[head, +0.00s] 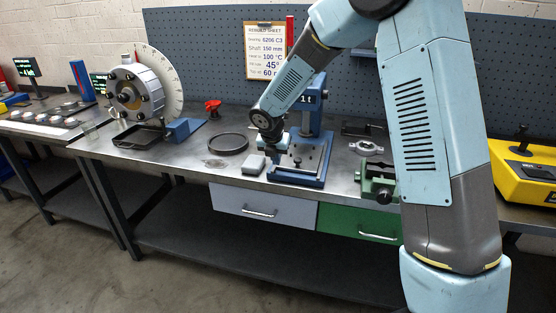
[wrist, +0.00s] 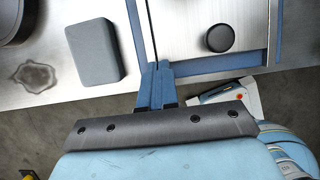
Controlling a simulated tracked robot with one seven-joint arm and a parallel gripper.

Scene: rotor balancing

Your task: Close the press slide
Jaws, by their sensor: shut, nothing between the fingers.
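The blue press (head: 310,125) stands on the bench. Its silver slide plate (head: 306,160) lies in the blue-edged base and carries a black knob. The wrist view shows this plate (wrist: 190,22) and the round black knob (wrist: 220,38) close up. My gripper (head: 277,150) is low over the left part of the press base. In the wrist view its two blue fingers (wrist: 156,68) are together and empty, left of and below the knob. They overlap the front left of the base; whether they touch it I cannot tell.
A grey block (wrist: 95,52) lies just left of the press. A dark ring (head: 228,143) and a black tray (head: 138,137) are farther left. A green vise (head: 378,180) stands to the right. Two drawers, one grey (head: 262,208) and one green (head: 355,222), are under the bench top.

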